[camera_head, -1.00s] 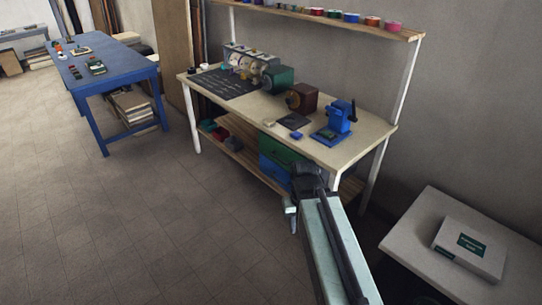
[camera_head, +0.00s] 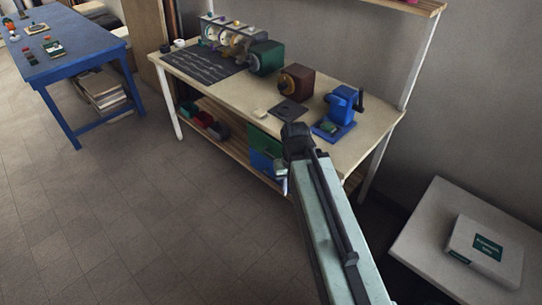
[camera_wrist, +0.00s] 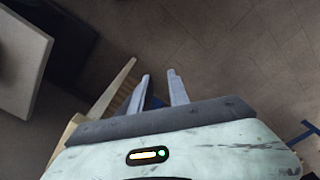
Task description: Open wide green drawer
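The green drawer (camera_head: 263,142) is under the pale workbench top, on the lower slatted shelf, above a blue drawer (camera_head: 262,163). Its front looks closed, and its right part is hidden behind my arm. Any handle is too small to make out. My gripper (camera_head: 281,183) is in front of the bench, beside and below the drawers in the head view, apart from them as far as I can tell. In the wrist view my gripper (camera_wrist: 159,88) has its two fingers apart with nothing between them.
The workbench (camera_head: 205,82) carries green, brown and blue devices (camera_head: 340,106). A white side table (camera_head: 428,222) with a box (camera_head: 485,250) stands at right. A blue table (camera_head: 75,62) stands at left. The floor in front of the bench is clear.

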